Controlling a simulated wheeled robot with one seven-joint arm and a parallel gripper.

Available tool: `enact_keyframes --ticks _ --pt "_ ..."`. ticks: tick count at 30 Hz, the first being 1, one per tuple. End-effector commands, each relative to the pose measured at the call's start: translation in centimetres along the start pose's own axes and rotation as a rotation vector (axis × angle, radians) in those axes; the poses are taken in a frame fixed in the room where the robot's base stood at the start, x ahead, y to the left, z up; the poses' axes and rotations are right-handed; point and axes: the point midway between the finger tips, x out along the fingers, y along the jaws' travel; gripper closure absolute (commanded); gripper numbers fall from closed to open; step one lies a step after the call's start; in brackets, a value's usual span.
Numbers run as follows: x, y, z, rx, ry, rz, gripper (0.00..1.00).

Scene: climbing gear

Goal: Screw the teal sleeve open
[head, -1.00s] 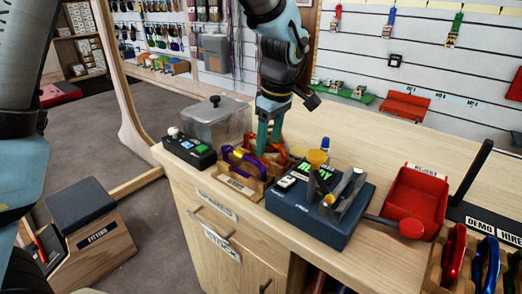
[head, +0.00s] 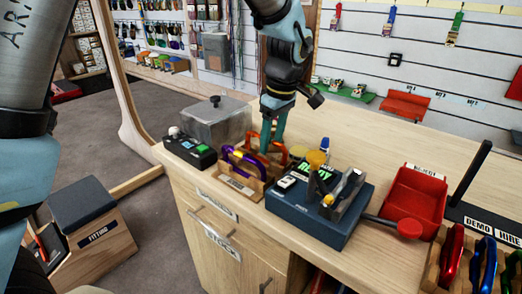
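My gripper (head: 272,142) points down over the wooden rack (head: 241,187) on the counter, its teal fingers beside the orange carabiner (head: 279,147). Whether the fingers are shut on anything cannot be told at this size. A purple carabiner (head: 238,163) stands in the rack just left of the fingers. I cannot pick out a teal sleeve; it may be hidden behind the fingers or too small to see.
A small control box (head: 189,148) with a green button and a grey lidded tub (head: 214,122) stand left of the rack. A red reject bin (head: 415,204) is right of the fixture.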

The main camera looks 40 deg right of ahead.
Motion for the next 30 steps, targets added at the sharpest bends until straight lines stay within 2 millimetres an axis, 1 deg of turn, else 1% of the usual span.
enact_keyframes --ticks 21,30 --pt "-2.5 0.1 -0.4 0.0 0.0 0.004 0.45" --pt "-2.8 0.1 -0.4 0.0 0.0 0.003 0.45"
